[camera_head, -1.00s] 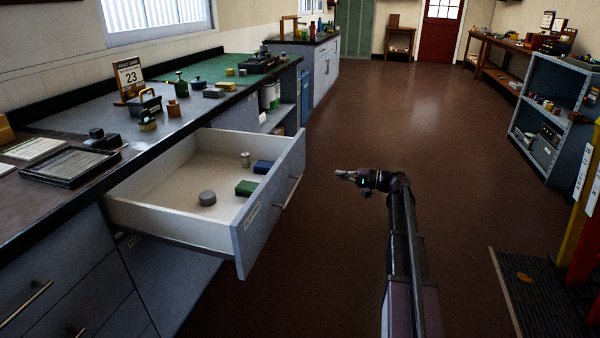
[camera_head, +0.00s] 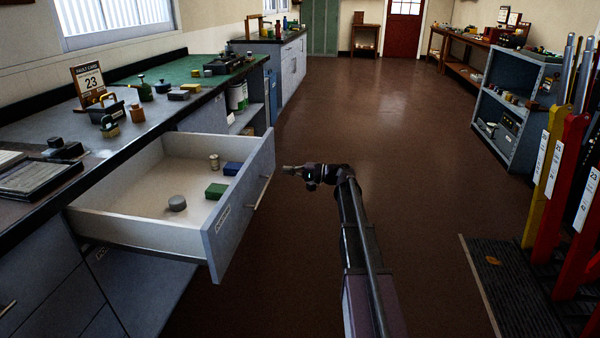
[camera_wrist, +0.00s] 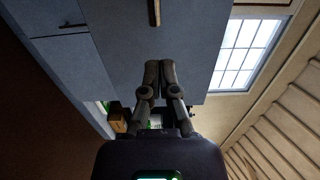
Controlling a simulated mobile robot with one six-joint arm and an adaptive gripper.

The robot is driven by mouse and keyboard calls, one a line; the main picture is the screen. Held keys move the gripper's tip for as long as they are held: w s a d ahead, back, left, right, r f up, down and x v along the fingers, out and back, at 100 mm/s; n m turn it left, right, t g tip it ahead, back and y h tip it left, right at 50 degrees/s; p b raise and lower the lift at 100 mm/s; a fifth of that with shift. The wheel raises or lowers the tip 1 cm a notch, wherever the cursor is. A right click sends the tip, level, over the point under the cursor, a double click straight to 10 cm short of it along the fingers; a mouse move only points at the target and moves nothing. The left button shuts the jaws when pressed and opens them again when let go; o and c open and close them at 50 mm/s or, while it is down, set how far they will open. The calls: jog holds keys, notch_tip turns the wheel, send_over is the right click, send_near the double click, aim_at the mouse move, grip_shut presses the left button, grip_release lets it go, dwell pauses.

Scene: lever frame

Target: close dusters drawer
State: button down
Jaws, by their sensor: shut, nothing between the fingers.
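The drawer (camera_head: 240,201) stands pulled out from the bench on the left in the head view. Its grey-blue front has a bar handle (camera_head: 262,191) and a small label too small to read. Inside lie a grey round piece (camera_head: 177,203), a green block (camera_head: 216,191), a blue block (camera_head: 232,168) and a small pale cylinder (camera_head: 214,161). My gripper (camera_head: 287,170) is shut and empty, just right of the drawer front, pointing at it with a small gap. In the wrist view my gripper (camera_wrist: 159,66) shows its fingers together, before a grey-blue panel with a handle bar (camera_wrist: 154,12).
The worktop (camera_head: 60,178) above the drawer carries a card stand (camera_head: 90,82), several small items and a dark tray. Open brown floor (camera_head: 360,110) lies right of the drawer. A shelf (camera_head: 512,110) and red and yellow posts (camera_head: 575,170) stand at the right.

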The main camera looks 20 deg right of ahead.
aim_at(263, 168)
jog(key=shift+x, duration=3.2)
jog(key=shift+w, duration=0.1)
